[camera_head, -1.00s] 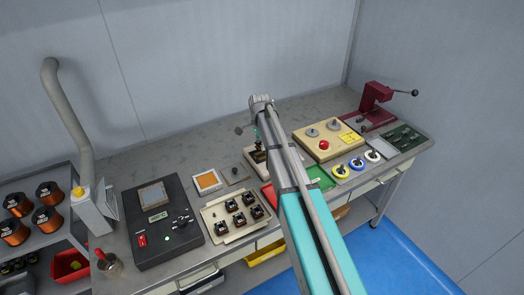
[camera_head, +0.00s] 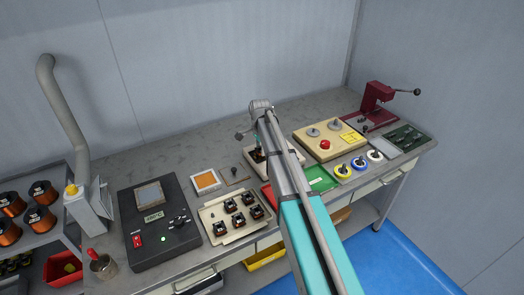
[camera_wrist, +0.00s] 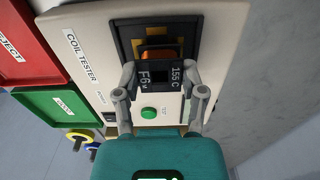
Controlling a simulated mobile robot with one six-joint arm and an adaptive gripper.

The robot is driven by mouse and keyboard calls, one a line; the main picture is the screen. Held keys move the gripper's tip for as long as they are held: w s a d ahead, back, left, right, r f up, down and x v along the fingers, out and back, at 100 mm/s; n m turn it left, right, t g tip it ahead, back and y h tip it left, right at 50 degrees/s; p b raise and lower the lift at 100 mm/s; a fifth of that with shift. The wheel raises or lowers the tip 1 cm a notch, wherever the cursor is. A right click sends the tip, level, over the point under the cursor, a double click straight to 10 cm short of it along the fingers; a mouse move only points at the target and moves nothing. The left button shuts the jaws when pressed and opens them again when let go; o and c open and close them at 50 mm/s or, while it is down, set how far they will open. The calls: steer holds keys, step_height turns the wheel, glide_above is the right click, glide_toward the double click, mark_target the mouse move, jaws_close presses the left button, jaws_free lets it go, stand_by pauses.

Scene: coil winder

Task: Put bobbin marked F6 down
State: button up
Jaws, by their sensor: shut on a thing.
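The bobbin marked F6 (camera_wrist: 158,77) is a dark block with a copper winding; its label also reads 155 C. It shows between my gripper's (camera_wrist: 159,86) two grey fingers, which are shut on it. In the wrist view it is over the coil tester (camera_wrist: 105,22), at the near edge of the tester's dark nest (camera_wrist: 187,36). I cannot tell whether it touches the nest. In the head view my arm hides most of the tester (camera_head: 250,157) and the gripper.
A green tray (camera_wrist: 62,103) and red REJECT tray (camera_wrist: 25,48) lie beside the tester. A tray (camera_head: 221,231) with several bobbins is to its left. A beige box (camera_head: 338,148) with a red button and coloured spools (camera_head: 343,171) are to its right.

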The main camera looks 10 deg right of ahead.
steer(key=shift+f, duration=0.2)
steer(key=o, duration=1.2)
steer(key=shift+c, duration=0.2)
steer(key=shift+r, duration=0.2)
step_height(320, 180, up, 12)
steer(key=p, duration=1.2)
steer(key=shift+s, duration=0.1)
steer(key=s+n, duration=1.4)
steer(key=s, duration=1.5)
steer(key=shift+d, duration=0.25)
